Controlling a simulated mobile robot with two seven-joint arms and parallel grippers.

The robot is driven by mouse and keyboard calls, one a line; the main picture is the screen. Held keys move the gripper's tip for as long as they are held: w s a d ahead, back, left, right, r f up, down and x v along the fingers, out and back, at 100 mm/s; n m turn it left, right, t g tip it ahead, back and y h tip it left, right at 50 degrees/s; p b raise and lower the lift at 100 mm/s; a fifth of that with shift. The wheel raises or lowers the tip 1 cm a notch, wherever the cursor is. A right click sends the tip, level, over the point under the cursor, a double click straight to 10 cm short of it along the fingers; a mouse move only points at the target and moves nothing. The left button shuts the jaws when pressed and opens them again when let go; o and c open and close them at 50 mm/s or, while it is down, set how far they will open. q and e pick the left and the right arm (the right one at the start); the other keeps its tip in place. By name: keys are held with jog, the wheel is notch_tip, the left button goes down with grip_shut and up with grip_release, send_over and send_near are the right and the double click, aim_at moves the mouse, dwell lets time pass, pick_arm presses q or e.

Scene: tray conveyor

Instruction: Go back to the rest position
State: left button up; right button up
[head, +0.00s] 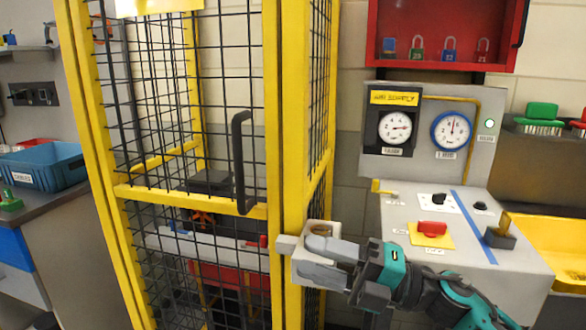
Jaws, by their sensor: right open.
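My right gripper (308,255) reaches in from the lower right, with teal and grey parts. Its two grey fingers are apart, one above the other, and point left. They are in front of a light grey box (300,276) at the yellow cage post. I cannot tell whether the fingers touch the box, since they hide part of it. My left gripper is not in view.
The yellow cage (288,120) with black mesh and a black door handle (239,160) fills the left middle. A grey control panel (520,262) with a red switch (432,228) lies close to my right arm. A red lock cabinet (440,62) hangs above.

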jog(key=d+f+m+t+h+p, duration=0.1)
jog(key=d+f+m+t+h, duration=0.45)
jog(key=m, duration=0.55)
jog(key=d+f+m+t+h, duration=0.2)
jog(key=f+m+t+h, duration=0.5)
jog(key=m, duration=0.4)
jog(key=s+d+f+m+g+h, duration=0.2)
jog(key=s+d+f+m+g, duration=0.1)
jog(key=s+f+m, duration=0.2)
jog(key=s+d+f+m+g+h+p, duration=0.1)
jog(key=s+d+f+m+g+h, duration=0.2)
jog(key=s+f, duration=0.7)
notch_tip(320, 180, down, 4)
jog(key=shift+s+f+m+h, duration=0.1)
jog(key=shift+s+m+h, duration=0.2)
jog(key=shift+m, duration=0.9)
jog(key=shift+w+d, duration=0.1)
jog(key=shift+w, duration=0.05)
jog(key=shift+c, duration=0.2)
